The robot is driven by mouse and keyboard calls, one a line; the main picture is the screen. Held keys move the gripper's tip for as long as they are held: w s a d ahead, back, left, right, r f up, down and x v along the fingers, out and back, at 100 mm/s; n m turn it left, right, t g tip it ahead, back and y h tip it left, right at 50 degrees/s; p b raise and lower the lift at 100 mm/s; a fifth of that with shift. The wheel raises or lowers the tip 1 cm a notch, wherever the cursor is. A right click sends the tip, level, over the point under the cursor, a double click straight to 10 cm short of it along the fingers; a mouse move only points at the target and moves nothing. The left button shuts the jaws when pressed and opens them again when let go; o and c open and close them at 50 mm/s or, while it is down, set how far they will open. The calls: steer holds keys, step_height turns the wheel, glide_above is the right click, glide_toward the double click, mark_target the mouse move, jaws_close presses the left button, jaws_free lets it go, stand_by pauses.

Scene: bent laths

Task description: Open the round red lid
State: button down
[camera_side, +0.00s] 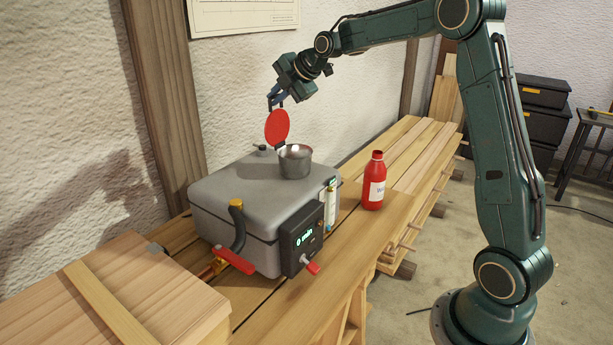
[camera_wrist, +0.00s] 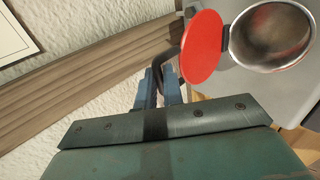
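The round red lid (camera_side: 277,127) stands upright, swung up from the open metal filler cup (camera_side: 295,161) on top of the grey box (camera_side: 250,190). In the wrist view the red lid (camera_wrist: 203,48) is beside the cup (camera_wrist: 270,37), whose hollow inside shows. My gripper (camera_side: 275,101) is at the upper edge of the lid, on its back side. In the wrist view my gripper (camera_wrist: 160,82) has its blue fingers close together around the dark handle (camera_wrist: 166,62) behind the lid. The exact contact is small and partly hidden.
A red bottle (camera_side: 374,182) stands right of the box on the wooden bench (camera_side: 350,232). The box front carries a display (camera_side: 303,238), a red-handled valve (camera_side: 235,260) and a dark hose. A wooden crate (camera_side: 130,295) is at front left. The wall is close behind.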

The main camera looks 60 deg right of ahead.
steer(key=shift+w, duration=0.1)
steer(key=shift+w+f, duration=0.15)
steer(key=shift+w, duration=1.2)
steer(key=c, duration=1.2)
jaws_free()
steer(key=shift+o, duration=0.2)
steer(key=shift+f, duration=0.1)
steer(key=shift+s, duration=0.1)
